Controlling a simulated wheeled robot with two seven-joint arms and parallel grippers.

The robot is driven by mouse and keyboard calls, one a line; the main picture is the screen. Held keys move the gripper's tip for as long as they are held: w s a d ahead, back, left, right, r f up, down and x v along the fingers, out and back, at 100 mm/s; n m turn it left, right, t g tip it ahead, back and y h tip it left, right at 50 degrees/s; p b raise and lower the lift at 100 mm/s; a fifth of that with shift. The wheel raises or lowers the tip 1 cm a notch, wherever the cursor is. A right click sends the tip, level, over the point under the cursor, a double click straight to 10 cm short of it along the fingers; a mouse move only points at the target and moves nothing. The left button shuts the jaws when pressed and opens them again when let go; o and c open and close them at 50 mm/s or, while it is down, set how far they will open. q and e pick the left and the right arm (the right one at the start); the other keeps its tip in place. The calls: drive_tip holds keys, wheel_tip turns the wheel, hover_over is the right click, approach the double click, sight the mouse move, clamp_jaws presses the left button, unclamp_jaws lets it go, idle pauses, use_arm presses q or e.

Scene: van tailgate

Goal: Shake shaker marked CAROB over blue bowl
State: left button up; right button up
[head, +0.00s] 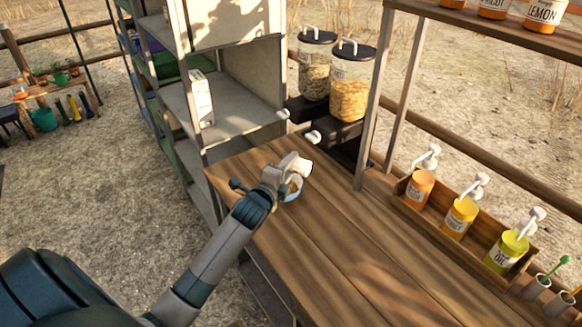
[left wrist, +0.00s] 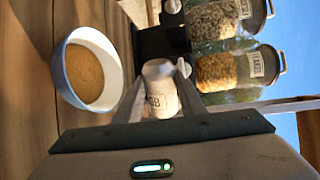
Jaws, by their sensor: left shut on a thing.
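My left gripper (head: 285,176) is shut on a white shaker (head: 299,163). In the left wrist view, the shaker (left wrist: 160,88) sits between the two fingers (left wrist: 160,102), and its label shows letters like "OB", the rest hidden. The shaker looks tipped onto its side. The blue bowl (head: 292,192) is on the wooden table, partly hidden by my gripper in the head view. In the left wrist view, the bowl (left wrist: 66,78) is white inside with brown powder in it, beside and apart from the shaker. My right gripper is out of view.
Two large jars (head: 349,92) stand behind the wooden table (head: 350,250). A wooden rack (head: 480,238) of pump bottles is at the right, with small cups (head: 537,288) near it. Grey shelves (head: 245,115) stand at the left. The table's middle is clear.

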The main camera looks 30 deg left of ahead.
sight(299, 165)
use_arm(q)
drive_tip(key=d+m, duration=0.1)
drive_tip(key=r+m+b, duration=0.1)
drive_tip(key=d+m+y, duration=0.1)
drive_tip(key=m, duration=0.1)
drive_tip(key=shift+w+d+r+b, duration=0.15)
drive_tip(key=shift+d+b, duration=0.2)
drive_tip(key=shift+b, duration=0.05)
drive_tip(key=shift+r+m+p, duration=0.55)
drive_tip(key=shift+m+p, duration=0.05)
drive_tip(key=shift+p, duration=0.1)
drive_tip(key=shift+w+d+r+m+y+p, duration=0.1)
drive_tip(key=shift+d+r+m+y+p, duration=0.1)
drive_tip(key=shift+m+y+p, duration=0.15)
drive_tip(key=r+m+p, duration=0.1)
drive_tip(key=m+p, duration=0.1)
drive_tip(key=d+r+m+p, duration=0.1)
drive_tip(key=m, duration=0.1)
drive_tip(key=d+r+m+y+p, duration=0.1)
drive_tip(key=m+p, duration=0.1)
drive_tip(key=m, duration=0.1)
drive_tip(key=shift+w+r+t+p, duration=0.1)
drive_tip(key=shift+t+p, duration=0.25)
drive_tip(key=shift+t, duration=0.05)
drive_tip(key=shift+d+r+m+p, duration=0.15)
drive_tip(key=shift+r+m+p, duration=0.1)
drive_tip(key=shift+m+p, duration=0.45)
drive_tip(key=shift+d+m, duration=0.1)
drive_tip(key=shift+m, duration=0.45)
